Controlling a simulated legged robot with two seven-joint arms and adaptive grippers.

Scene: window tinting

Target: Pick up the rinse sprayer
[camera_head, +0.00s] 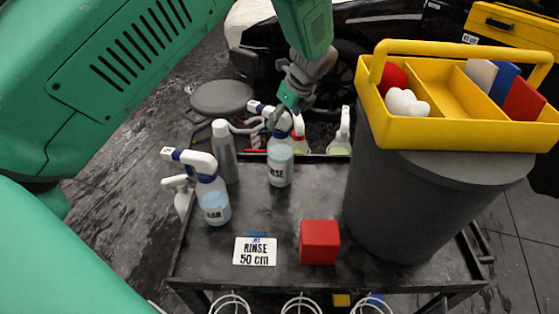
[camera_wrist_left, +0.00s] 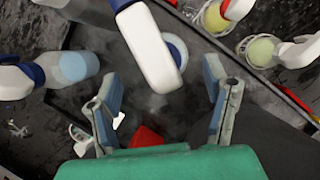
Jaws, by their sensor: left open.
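The rinse sprayer (camera_head: 280,168) is a clear bottle of pale blue liquid with a white and blue spray head. It stands upright on the dark cart top, its label partly reading "RINSE". My left gripper (camera_head: 291,96) is at its spray head, pointing down and covering part of it. In the left wrist view the gripper (camera_wrist_left: 162,84) is open, fingers spread wide. The sprayer's white head (camera_wrist_left: 150,50) lies ahead of the gap between the fingers. I cannot tell whether they touch. My right gripper is not in view.
A second labelled sprayer (camera_head: 212,200) and a grey bottle (camera_head: 224,152) stand left. A red block (camera_head: 319,243) and a "RINSE 50 cm" card (camera_head: 255,251) lie in front. A large dark bin (camera_head: 395,200) with a yellow caddy (camera_head: 440,130) blocks the right. More sprayers (camera_head: 340,138) hang behind.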

